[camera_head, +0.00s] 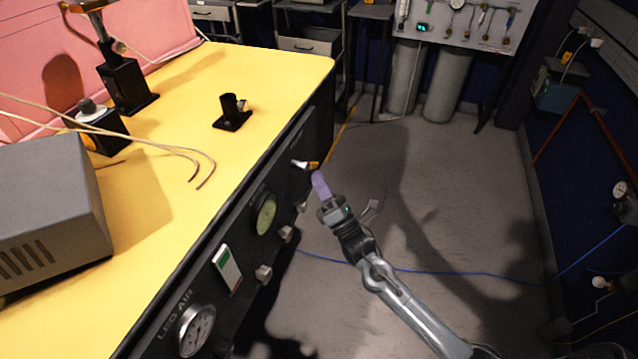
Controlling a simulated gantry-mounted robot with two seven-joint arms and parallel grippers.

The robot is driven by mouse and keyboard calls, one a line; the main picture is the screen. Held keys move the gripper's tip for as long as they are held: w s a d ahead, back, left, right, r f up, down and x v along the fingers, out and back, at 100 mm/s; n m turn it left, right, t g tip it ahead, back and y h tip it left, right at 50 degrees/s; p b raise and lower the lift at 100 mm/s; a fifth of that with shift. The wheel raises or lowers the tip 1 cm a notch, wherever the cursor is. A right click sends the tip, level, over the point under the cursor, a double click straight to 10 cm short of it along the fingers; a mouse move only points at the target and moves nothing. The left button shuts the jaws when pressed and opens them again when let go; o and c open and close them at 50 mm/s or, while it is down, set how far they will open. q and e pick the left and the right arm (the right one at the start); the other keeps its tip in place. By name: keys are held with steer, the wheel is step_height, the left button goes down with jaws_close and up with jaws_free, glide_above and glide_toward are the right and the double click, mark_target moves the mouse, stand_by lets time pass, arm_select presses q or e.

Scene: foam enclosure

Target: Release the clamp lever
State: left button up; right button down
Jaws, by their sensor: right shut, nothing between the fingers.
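A small lever (305,164) with a pale end and an orange-yellow tip sticks out of the dark front panel, near its far end. I cannot tell for sure that it is the clamp lever. My right gripper (320,184), with purple fingers, is shut and empty in front of the panel, just below and right of the lever tip in the picture. I cannot tell whether they touch. A small black clamp-like holder (232,113) stands on the yellow bench top. My left gripper is not in view.
A grey box (50,215), loose cables and a black post stand (126,82) occupy the bench. Grey floor (450,200) is open to the right, with a blue hose across it.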

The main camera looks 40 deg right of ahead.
steer(key=shift+w+d+r+n+t+y+b, duration=0.15)
steer(key=shift+d+n+y+b, duration=0.1)
steer(key=shift+n+y, duration=0.2)
steer(key=shift+d+n+t+y+b, duration=0.1)
steer(key=shift+n+t+y+b, duration=0.1)
steer(key=shift+n+y, duration=0.25)
steer(key=shift+w+d+r+n+y+b, duration=0.1)
steer(key=shift+d+n+y+b, duration=0.15)
steer(key=shift+n+y, duration=0.4)
steer(key=shift+w+d+r+n+y+b, duration=0.15)
steer(key=shift+n+y+b, duration=0.25)
steer(key=shift+n, duration=0.5)
steer(key=shift+w+d+r+n+y+b, duration=0.1)
steer(key=shift+d+n+y+b, duration=0.1)
steer(key=shift+n+y, duration=0.5)
steer(key=r+n+y, duration=0.1)
steer(key=n+y, duration=0.1)
steer(key=d+n+y, duration=0.1)
steer(key=n+y, duration=0.1)
steer(key=r+n+y, duration=0.1)
steer(key=n+y, duration=0.1)
steer(key=shift+w+d+r+n+y+b, duration=0.25)
steer(key=shift+w+d+r+n+b, duration=0.05)
steer(key=shift+w+r+n, duration=0.1)
